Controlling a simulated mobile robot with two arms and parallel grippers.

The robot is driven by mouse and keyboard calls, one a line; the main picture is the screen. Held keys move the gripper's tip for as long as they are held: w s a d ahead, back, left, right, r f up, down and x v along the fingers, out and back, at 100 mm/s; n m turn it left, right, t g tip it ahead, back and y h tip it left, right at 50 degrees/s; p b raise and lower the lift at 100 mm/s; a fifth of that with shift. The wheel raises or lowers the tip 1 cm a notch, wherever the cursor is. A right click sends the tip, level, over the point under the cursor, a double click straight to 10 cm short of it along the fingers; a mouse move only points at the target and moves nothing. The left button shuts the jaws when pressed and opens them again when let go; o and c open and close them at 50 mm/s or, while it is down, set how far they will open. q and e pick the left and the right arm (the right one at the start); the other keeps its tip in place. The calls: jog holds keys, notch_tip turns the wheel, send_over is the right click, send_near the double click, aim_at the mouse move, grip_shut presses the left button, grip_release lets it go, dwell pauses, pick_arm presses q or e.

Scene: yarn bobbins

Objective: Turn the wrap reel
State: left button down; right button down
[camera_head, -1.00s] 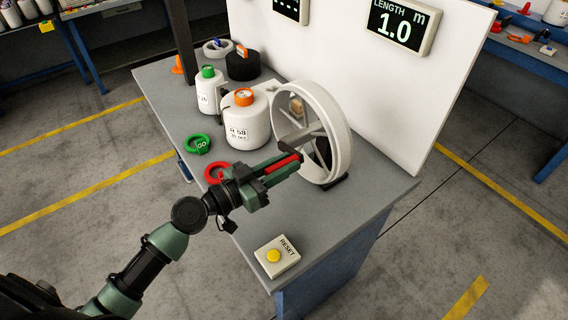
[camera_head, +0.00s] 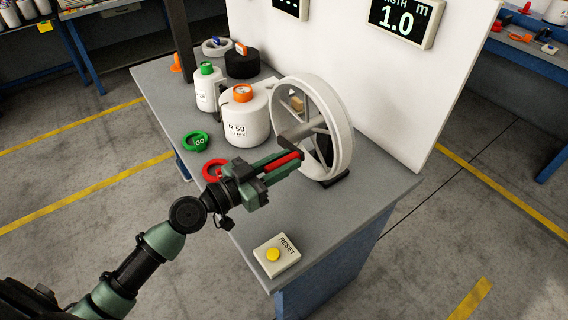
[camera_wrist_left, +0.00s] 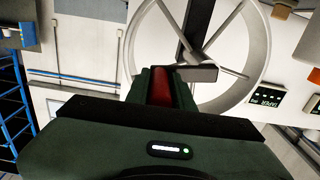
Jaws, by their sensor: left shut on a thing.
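The wrap reel (camera_head: 345,160) is a white spoked wheel on a dark foot, standing upright near the right end of the grey bench. My left gripper (camera_head: 284,162) is in front of its face, shut on the red crank handle (camera_head: 287,161). In the left wrist view the red handle (camera_wrist_left: 161,84) lies between the fingers, joined to a dark crank arm (camera_wrist_left: 198,73) in front of the wheel (camera_wrist_left: 225,102). The fingers hide part of the handle. The length display (camera_head: 398,22) on the white panel reads 1.0. My right gripper is not in view.
White bobbins with an orange cap (camera_head: 246,122) and a green cap (camera_head: 207,88) stand left of the reel. A green ring (camera_head: 195,141) and a red ring (camera_head: 207,170) lie by the front edge. A RESET box (camera_head: 277,254) with a yellow button sits at the near right corner.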

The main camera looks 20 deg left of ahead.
pick_arm(q)
jog(key=c, duration=1.2)
grip_release()
jog(key=shift+s+a+f, duration=0.1)
jog(key=shift+s+a, duration=0.05)
jog(key=shift+a, duration=0.05)
jog(key=b+v, duration=0.5)
jog(key=v, duration=0.2)
jog(key=shift+s, duration=0.15)
jog(key=shift+a, duration=0.1)
